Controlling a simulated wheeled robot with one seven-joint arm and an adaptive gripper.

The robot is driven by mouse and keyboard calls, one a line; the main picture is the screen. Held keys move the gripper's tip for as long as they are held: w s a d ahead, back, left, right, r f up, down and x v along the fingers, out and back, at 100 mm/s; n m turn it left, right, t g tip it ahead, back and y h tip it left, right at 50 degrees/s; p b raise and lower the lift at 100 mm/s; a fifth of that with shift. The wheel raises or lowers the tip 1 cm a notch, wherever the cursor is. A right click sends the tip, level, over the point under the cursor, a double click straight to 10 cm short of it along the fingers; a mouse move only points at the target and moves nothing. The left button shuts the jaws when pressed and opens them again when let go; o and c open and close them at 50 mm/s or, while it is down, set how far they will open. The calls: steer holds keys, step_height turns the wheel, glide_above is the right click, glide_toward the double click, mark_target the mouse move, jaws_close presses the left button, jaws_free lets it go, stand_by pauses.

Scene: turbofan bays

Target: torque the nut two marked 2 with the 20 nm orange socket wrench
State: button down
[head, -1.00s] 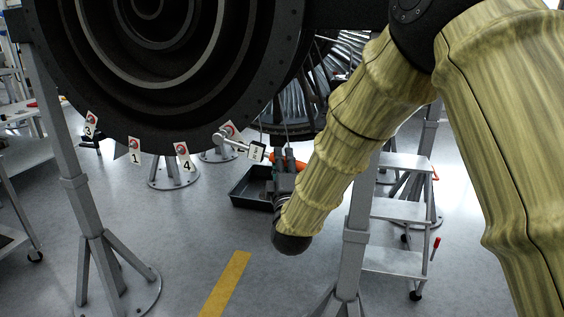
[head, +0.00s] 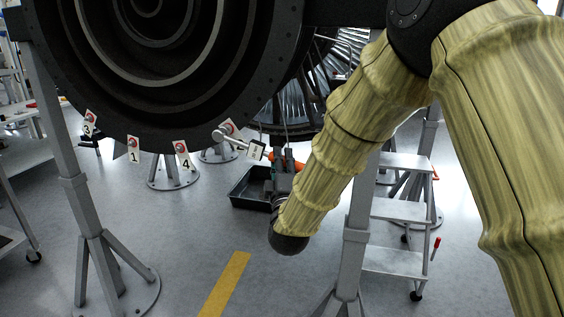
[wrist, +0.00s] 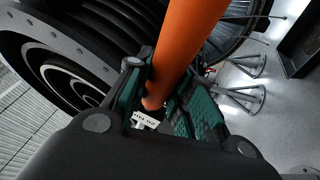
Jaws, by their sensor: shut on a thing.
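My gripper (head: 284,163) is shut on the orange handle of the socket wrench (head: 275,157), below the rim of the dark engine ring. The handle (wrist: 185,40) runs between the green-padded fingers (wrist: 160,95) in the wrist view, beside a white label reading about 20 NM (wrist: 145,120). The wrench's silver head (head: 219,134) points left and lies at the marker tag (head: 232,128) right of tag 4. That tag's number is covered, so I cannot read a 2. The nut there is hidden, and I cannot tell whether the socket sits on it.
Other nuts with tags 3 (head: 89,124), 1 (head: 134,149) and 4 (head: 182,155) line the lower rim. A black tray (head: 247,190) is on the floor behind my gripper. Grey stand posts (head: 77,200) and a step ladder (head: 398,210) flank the open floor.

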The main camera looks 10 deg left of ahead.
steer(key=shift+a+f+m+b, duration=0.15)
steer(key=shift+f+m+b, duration=0.4)
steer(key=shift+b, duration=0.1)
steer(key=shift+f+t+h, duration=0.15)
steer(key=shift+t+h, duration=0.15)
steer(key=shift+a+f+m+h+b, duration=0.4)
steer(key=shift+f+m+b, duration=0.45)
steer(key=shift+b, duration=0.35)
steer(key=shift+a+f+m+t+h+b, duration=0.5)
steer(key=shift+f+m+b, duration=0.35)
steer(key=shift+b, duration=0.3)
steer(key=shift+a, duration=0.1)
steer(key=shift+a+f+m+h+b, duration=0.45)
steer(key=shift+f+m+b, duration=0.35)
steer(key=shift+m+b, duration=0.3)
steer(key=shift+a, duration=0.1)
